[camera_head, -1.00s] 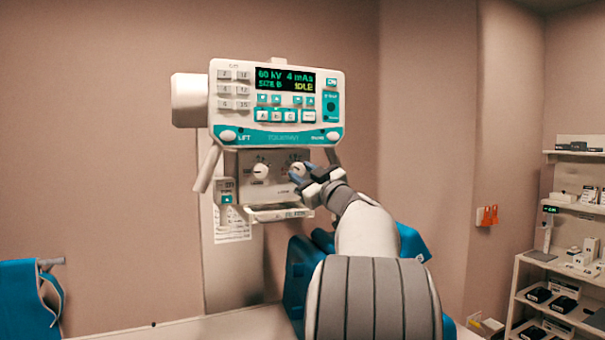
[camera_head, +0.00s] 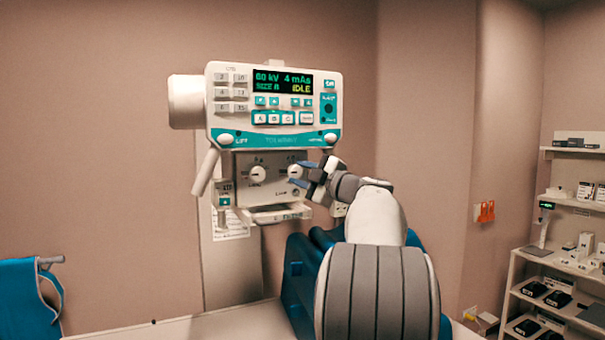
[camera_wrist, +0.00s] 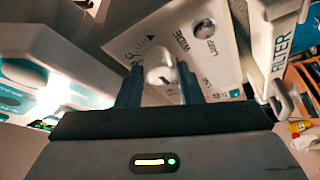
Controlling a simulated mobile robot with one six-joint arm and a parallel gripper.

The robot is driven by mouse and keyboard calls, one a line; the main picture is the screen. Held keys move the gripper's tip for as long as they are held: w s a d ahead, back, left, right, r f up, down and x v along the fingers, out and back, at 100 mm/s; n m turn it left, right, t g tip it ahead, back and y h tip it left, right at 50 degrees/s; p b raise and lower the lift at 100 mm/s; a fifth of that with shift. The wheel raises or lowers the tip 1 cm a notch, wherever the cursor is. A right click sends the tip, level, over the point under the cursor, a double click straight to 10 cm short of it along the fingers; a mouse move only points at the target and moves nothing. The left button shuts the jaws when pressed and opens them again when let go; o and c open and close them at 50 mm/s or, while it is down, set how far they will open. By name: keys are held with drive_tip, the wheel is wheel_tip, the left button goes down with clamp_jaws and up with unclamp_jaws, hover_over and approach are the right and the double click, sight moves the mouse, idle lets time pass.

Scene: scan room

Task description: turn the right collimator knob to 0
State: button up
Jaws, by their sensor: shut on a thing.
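The right collimator knob (camera_head: 295,171) is a round white knob on the grey front panel (camera_head: 276,192) under the teal-and-white console. My gripper (camera_head: 304,173) reaches it from the right, with blue fingertips at its edge. In the wrist view the white knob (camera_wrist: 159,66) stands between the two dark fingers of my gripper (camera_wrist: 157,88), which is shut on it. Scale ticks and the word WIDE show beside it. The knob's pointer setting is too small to read. The left collimator knob (camera_head: 258,174) is free.
The console (camera_head: 273,105) above shows 60 kV, 4 mAs and IDLE. A handle (camera_head: 206,172) slants down at its left. A FILTER-marked part (camera_wrist: 282,50) is near the gripper in the wrist view. A shelf (camera_head: 565,262) with boxes stands far right.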

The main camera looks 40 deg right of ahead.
idle(0.4)
drive_tip(key=o, duration=1)
drive_tip(key=shift+s, duration=0.1)
drive_tip(key=s, duration=0.2)
drive_tip(key=s+b, duration=0.1)
drive_tip(key=s, duration=0.2)
drive_tip(key=s+d+f+b, duration=0.1)
drive_tip(key=s, duration=0.1)
drive_tip(key=shift+s, duration=0.25)
drive_tip(key=shift+f, duration=0.15)
